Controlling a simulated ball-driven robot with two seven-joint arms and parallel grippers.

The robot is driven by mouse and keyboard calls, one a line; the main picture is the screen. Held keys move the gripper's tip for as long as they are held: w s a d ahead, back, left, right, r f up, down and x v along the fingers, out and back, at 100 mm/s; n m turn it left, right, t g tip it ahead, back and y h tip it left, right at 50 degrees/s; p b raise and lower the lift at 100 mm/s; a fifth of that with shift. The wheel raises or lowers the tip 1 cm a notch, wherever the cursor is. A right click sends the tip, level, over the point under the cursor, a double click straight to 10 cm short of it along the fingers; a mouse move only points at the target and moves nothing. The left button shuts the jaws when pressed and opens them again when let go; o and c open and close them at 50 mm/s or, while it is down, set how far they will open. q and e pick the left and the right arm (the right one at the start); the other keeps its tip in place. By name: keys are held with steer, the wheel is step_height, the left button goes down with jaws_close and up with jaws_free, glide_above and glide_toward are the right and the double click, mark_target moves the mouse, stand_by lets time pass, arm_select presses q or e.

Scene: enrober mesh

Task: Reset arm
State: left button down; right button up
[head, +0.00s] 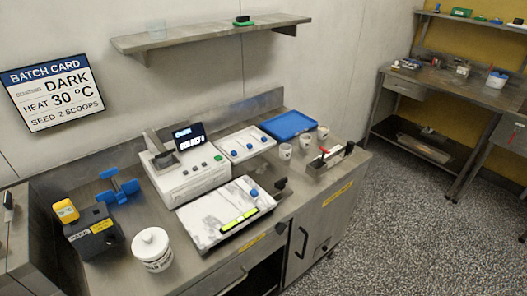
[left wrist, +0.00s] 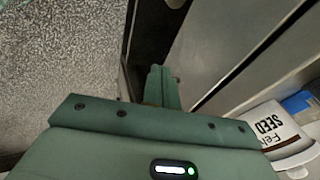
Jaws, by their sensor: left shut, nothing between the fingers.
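My left gripper (left wrist: 163,90) shows in the left wrist view as a green body with its fingers together at the top centre. It is shut and holds nothing. It hangs in front of the metal bench front, with speckled floor at the left of that view. A white tub with a SEED label (left wrist: 272,128) is at the right edge of that view, apart from the fingers. Neither of my arms shows in the head view. My right gripper is in neither view.
The steel bench carries a lidded white tub (head: 152,250), a machine with a lit display (head: 190,180), a marble slab (head: 212,222), a white tray (head: 245,143), a blue tray (head: 287,123), several cups and a black box (head: 95,236). Open floor (head: 420,235) lies at the right.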

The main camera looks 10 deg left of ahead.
arm_select(q)
steer(key=s+d+f+n+g+h+b, duration=0.1)
steer(key=s+f, duration=0.4)
steer(key=f, duration=0.5)
steer(key=s+d+f+g+h+b, duration=0.1)
steer(key=s+f, duration=0.5)
steer(key=f, duration=0.4)
steer(key=s+f+n+g+b, duration=0.1)
steer(key=s+f, duration=0.2)
steer(key=s, duration=0.3)
steer(key=s+a+f+n, duration=0.1)
steer(key=s+f, duration=0.3)
steer(key=s, duration=0.2)
steer(key=shift+g+b, duration=0.35)
steer(key=shift+g, duration=0.05)
